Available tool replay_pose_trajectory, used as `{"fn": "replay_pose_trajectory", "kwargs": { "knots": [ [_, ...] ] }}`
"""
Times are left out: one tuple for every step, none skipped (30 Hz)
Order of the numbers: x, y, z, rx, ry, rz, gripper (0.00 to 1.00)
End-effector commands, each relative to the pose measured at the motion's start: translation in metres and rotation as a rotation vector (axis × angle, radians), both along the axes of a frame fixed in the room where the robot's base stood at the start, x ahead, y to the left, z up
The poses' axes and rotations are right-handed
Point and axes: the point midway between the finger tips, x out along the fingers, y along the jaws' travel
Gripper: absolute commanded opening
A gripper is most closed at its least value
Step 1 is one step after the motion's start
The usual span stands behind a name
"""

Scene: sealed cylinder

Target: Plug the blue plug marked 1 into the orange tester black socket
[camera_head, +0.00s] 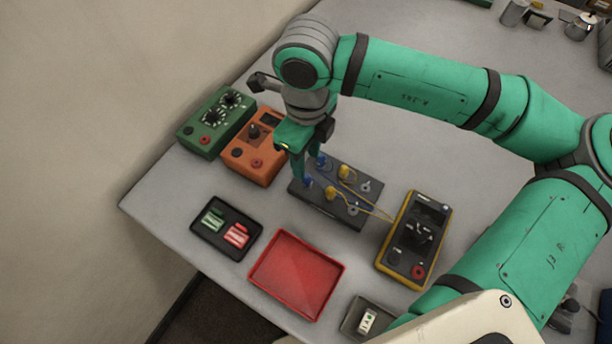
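The orange tester (266,145) stands at the back left of the table, with a dark knob on top. Its black socket (238,153) is at the lower left of its face, beside a red socket (257,163). A dark block (318,204) right of it bears the plugs. One blue plug (307,183) is at the block's left end, and another blue plug (321,160) is at its far edge. Their number marks are too small to read. My gripper (302,178) points down, its fingertips at the left blue plug. I cannot tell whether the fingers grip it.
Two yellow plugs (330,193) with a yellow cable sit on the block. A green tester (213,122) stands left of the orange one. A yellow-edged meter (385,255), a red tray (297,275) and a black tray (227,252) lie in front. Bare table separates them.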

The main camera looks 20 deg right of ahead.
Motion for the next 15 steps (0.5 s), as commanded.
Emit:
{"fn": "replay_pose_trajectory", "kwargs": {
  "knots": [
    [0.0,0.0,-0.005,0.002,0.001,-0.001,0.38],
    [0.0,0.0,-0.008,0.001,0.0,-0.001,0.38],
    [0.0,0.0,-0.012,0.002,0.0,-0.001,0.38],
    [-0.001,0.0,-0.016,0.003,0.001,-0.002,0.38],
    [-0.001,0.0,-0.02,0.003,0.001,-0.002,0.38],
    [0.0,0.0,-0.025,0.002,0.0,-0.002,0.38],
    [-0.001,0.0,-0.029,0.003,0.001,-0.002,0.38],
    [-0.001,0.0,-0.033,0.003,0.001,-0.002,0.38],
    [-0.001,0.0,-0.038,0.003,0.001,-0.001,0.38],
    [-0.001,0.001,-0.042,0.003,0.001,0.0,0.38],
    [0.0,0.001,-0.045,0.002,0.0,0.001,0.38],
    [0.0,0.001,-0.05,0.0,0.001,0.001,0.38],
    [0.0,0.001,-0.054,0.0,0.001,0.001,0.38],
    [0.0,0.001,-0.057,0.001,0.001,0.002,0.38],
    [0.0,0.001,-0.062,0.001,0.001,0.002,0.38]
  ]
}}
